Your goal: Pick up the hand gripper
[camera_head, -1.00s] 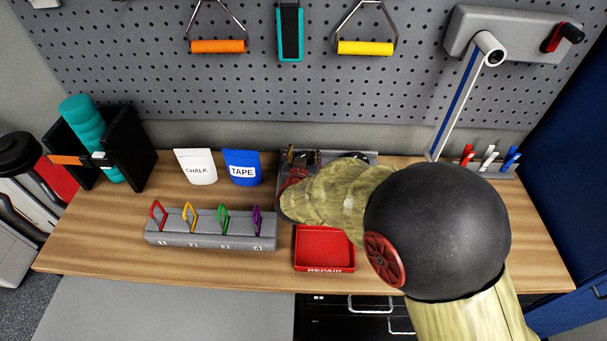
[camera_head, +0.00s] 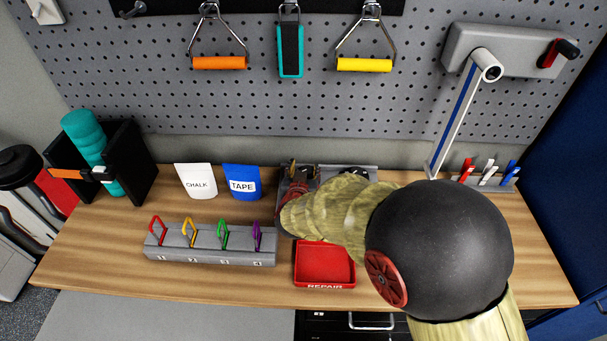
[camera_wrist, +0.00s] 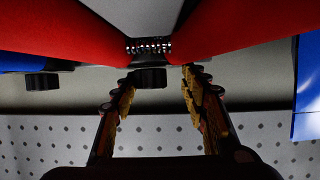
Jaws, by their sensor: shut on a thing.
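The hand gripper (camera_wrist: 150,46) fills the top of the wrist view: two red arms spread to left and right from a ribbed metal coil, with a black knob below it. A blue part shows at its left. My gripper (camera_wrist: 157,82) has its two fingertips on either side of the black knob, shut on the hand gripper. In the head view my gripper (camera_head: 296,190) is at the grey tray (camera_head: 369,188) at the back of the bench, and my own arm hides much of it. I cannot tell there whether the hand gripper is lifted.
A red REPAIR tray (camera_head: 324,264) lies in front of my gripper. A grey rack (camera_head: 210,250) with coloured clips, a chalk pouch (camera_head: 196,181) and a tape pouch (camera_head: 242,182) stand to its left. The pegboard (camera_head: 150,90) rises behind. The wooden bench (camera_head: 110,275) is clear at front left.

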